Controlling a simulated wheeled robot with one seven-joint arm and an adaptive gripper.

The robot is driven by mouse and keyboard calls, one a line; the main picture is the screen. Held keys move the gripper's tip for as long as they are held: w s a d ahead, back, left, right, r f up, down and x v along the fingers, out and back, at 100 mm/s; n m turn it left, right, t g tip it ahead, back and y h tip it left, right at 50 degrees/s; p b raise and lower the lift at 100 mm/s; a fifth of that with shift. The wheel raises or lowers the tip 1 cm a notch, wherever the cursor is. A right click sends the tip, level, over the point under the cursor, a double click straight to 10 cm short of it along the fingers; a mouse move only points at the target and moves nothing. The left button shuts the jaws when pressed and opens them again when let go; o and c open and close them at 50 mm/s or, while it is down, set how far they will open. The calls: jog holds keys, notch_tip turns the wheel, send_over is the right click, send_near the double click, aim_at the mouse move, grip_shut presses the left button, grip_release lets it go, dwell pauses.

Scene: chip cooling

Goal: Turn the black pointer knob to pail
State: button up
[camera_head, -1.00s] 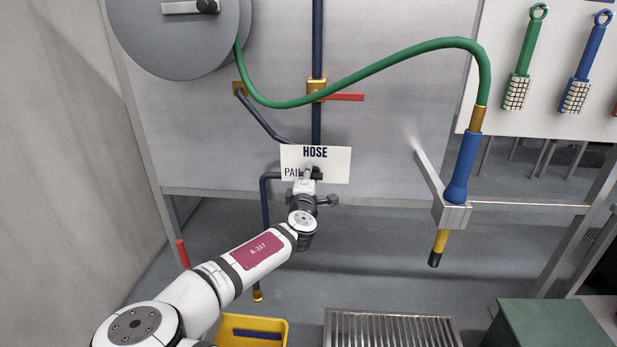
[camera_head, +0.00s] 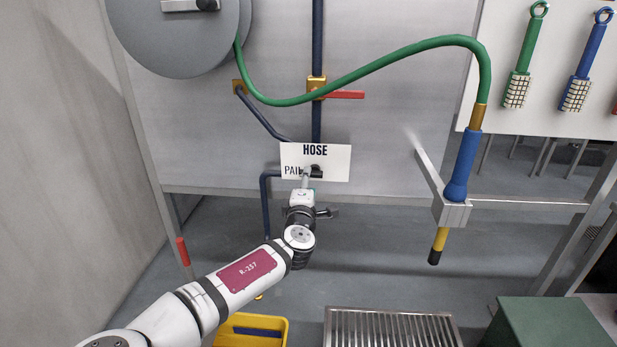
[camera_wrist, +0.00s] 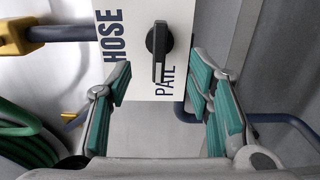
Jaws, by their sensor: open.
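The black pointer knob (camera_wrist: 158,42) is on a white plate (camera_wrist: 136,86) lettered HOSE and PAIL. In the wrist view its long arm points down the picture, beside the word PAIL. In the head view the knob (camera_head: 317,171) shows just right of PAIL on the plate (camera_head: 338,160), partly hidden by my gripper. My gripper (camera_head: 305,184) is in front of and just below the plate. In the wrist view its teal-padded fingers (camera_wrist: 162,80) are wide apart, one on each side of the pointer's line. Neither finger touches the knob there.
A green hose (camera_head: 390,58) hangs into a blue nozzle (camera_head: 463,165) in a wall bracket (camera_head: 451,213). A red valve lever (camera_head: 345,95) sits above the plate. Below are a yellow pail (camera_head: 283,331) and a metal grate (camera_head: 390,315). A blue pipe (camera_wrist: 290,118) runs near the right finger.

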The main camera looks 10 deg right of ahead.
jog(key=v, duration=0.6)
jog(key=shift+s, duration=0.3)
jog(key=s+d+f+m+g+h, duration=0.1)
jog(key=s+d+f+m+g, duration=0.2)
jog(key=d+m+g, duration=0.15)
jog(key=s+d+f+m+g+h, duration=0.2)
jog(key=s+d+f+m+g, duration=0.15)
jog(key=d, duration=0.25)
jog(key=s+f+m+g+y+p, duration=0.1)
jog(key=s+f+m+g+y, duration=0.1)
jog(key=s+f+m+g, duration=0.35)
jog(key=s+a+r+m+y+p, duration=0.1)
jog(key=s+a+r+y, duration=0.25)
jog(key=s+r, duration=0.45)
jog(key=s+a+r+y+p, duration=0.1)
jog(key=s+a+r+y, duration=0.25)
jog(key=s+r, duration=0.4)
jog(key=s+d+r+p, duration=0.1)
jog(key=s+d+r, duration=0.1)
jog(key=s+r, duration=1.2)
jog(key=shift+r, duration=0.35)
